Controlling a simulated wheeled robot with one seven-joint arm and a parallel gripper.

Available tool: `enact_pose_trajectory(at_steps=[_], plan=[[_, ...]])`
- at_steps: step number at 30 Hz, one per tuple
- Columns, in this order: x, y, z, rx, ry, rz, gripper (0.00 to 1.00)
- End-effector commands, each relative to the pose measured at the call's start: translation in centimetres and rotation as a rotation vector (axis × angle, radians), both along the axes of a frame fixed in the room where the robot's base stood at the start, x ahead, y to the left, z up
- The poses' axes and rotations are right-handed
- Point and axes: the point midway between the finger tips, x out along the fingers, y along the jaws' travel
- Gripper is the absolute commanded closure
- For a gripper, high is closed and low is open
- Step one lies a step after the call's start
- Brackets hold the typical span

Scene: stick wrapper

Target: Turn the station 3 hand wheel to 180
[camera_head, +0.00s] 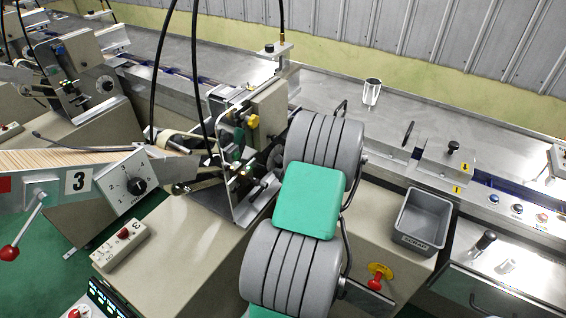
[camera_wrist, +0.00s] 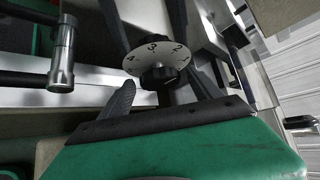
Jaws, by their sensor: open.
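In the wrist view, a round pale dial (camera_wrist: 153,58) carries the numbers 4, 3 and 2, with a dark knob (camera_wrist: 159,76) at its front. My gripper (camera_wrist: 162,86) is open, with its dark fingers on either side of the knob in the picture. Contact cannot be told. No 180 mark is readable, and I cannot tell whether the round dial is the station 3 hand wheel. My arm hides much of the machine's middle.
A metal post with a rod (camera_wrist: 62,55) stands left of the gripper. The head view shows a red-knobbed lever (camera_head: 10,252), a grey scrap bin (camera_head: 424,218), a metal cup (camera_head: 371,92) and black hoses (camera_head: 161,70).

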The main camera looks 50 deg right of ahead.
Motion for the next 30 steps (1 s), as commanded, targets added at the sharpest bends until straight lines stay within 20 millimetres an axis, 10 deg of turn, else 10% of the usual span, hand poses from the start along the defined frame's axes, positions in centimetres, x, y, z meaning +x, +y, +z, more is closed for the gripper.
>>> enact_pose_trajectory(at_steps=[18,30], plan=[[-5.7,3.4,3.6,-0.001,0.000,-0.001,0.27],[-5.4,2.8,3.8,0.064,-0.013,0.012,0.27]])
